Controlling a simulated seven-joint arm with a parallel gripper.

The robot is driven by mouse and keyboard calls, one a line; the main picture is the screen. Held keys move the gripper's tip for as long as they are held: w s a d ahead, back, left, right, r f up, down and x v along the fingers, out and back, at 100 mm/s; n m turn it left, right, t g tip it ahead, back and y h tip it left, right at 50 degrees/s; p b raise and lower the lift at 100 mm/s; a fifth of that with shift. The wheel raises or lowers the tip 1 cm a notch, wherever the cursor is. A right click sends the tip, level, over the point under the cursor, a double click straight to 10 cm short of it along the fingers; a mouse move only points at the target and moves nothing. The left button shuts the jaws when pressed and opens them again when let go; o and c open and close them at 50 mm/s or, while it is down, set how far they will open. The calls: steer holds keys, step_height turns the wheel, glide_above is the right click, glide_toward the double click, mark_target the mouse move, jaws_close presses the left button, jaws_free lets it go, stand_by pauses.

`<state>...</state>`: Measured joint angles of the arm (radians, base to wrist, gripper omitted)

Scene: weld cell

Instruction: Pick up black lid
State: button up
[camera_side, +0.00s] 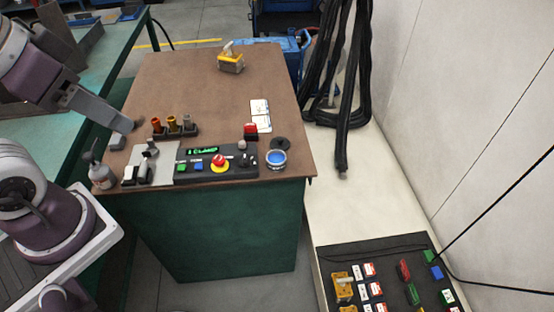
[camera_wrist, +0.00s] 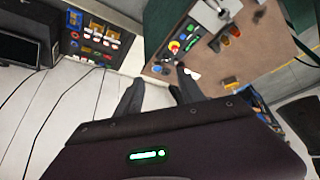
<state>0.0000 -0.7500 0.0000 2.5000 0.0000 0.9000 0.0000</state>
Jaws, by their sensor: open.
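The black lid (camera_side: 281,143) is a small dark round piece lying flat on the brown tabletop, near the right front edge. It lies just behind a tin with a blue top (camera_side: 276,159). In the wrist view the lid is too small to tell apart for sure. My gripper (camera_side: 128,132) is above the left side of the table, well to the left of the lid. In the wrist view my gripper (camera_wrist: 159,90) shows two dark fingers spread apart with nothing between them.
A control box (camera_side: 215,162) with a red button stands left of the tin. The back middle is clear.

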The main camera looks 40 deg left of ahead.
steer(key=o, duration=0.4)
